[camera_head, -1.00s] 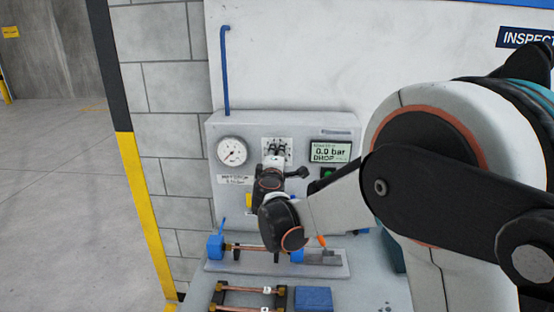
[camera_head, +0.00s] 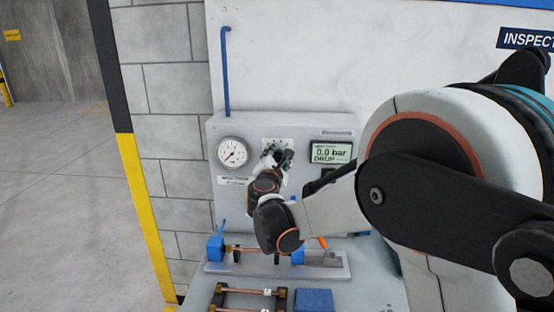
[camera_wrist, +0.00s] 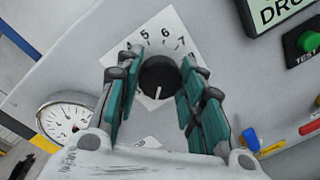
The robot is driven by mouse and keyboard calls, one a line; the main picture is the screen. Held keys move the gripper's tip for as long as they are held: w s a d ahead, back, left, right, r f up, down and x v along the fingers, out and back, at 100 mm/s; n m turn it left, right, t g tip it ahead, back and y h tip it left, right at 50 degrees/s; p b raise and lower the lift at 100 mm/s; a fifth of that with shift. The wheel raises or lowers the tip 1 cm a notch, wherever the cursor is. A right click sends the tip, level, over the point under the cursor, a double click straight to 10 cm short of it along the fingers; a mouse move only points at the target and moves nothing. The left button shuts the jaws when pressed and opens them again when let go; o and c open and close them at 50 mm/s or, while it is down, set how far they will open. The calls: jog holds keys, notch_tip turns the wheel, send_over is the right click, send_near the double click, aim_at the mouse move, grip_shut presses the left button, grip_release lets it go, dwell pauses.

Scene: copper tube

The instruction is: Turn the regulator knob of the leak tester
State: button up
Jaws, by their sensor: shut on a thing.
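The black regulator knob (camera_wrist: 159,78) with a white pointer line sits on a white numbered dial plate (camera_wrist: 183,30) on the tester's grey front panel. In the wrist view, my gripper (camera_wrist: 161,74) has its teal-padded fingers on both sides of the knob, shut on it. In the head view, my gripper (camera_head: 274,153) reaches the dial plate and hides the knob. The leak tester (camera_head: 228,122) has a round gauge (camera_head: 232,152), also in the wrist view (camera_wrist: 66,118), and a display (camera_head: 331,152) reading 0.0 bar. The wrist view is tilted against the panel.
A green button (camera_wrist: 308,41), a blue lever (camera_wrist: 250,139) and a red part (camera_wrist: 309,127) lie right of the fingers. Below the panel, a copper tube (camera_head: 243,248) sits between blue clamps (camera_head: 215,247). More tubes lie on a rack (camera_head: 247,291) by a blue block (camera_head: 314,299).

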jog(key=shift+s+f+n, duration=0.1)
jog(key=shift+n, duration=0.3)
jog(key=o, duration=1)
jog(key=shift+o, duration=0.2)
jog(key=s+a, duration=0.1)
jog(key=s, duration=1)
jog(key=shift+s+r, duration=0.2)
jog(key=shift+s, duration=0.2)
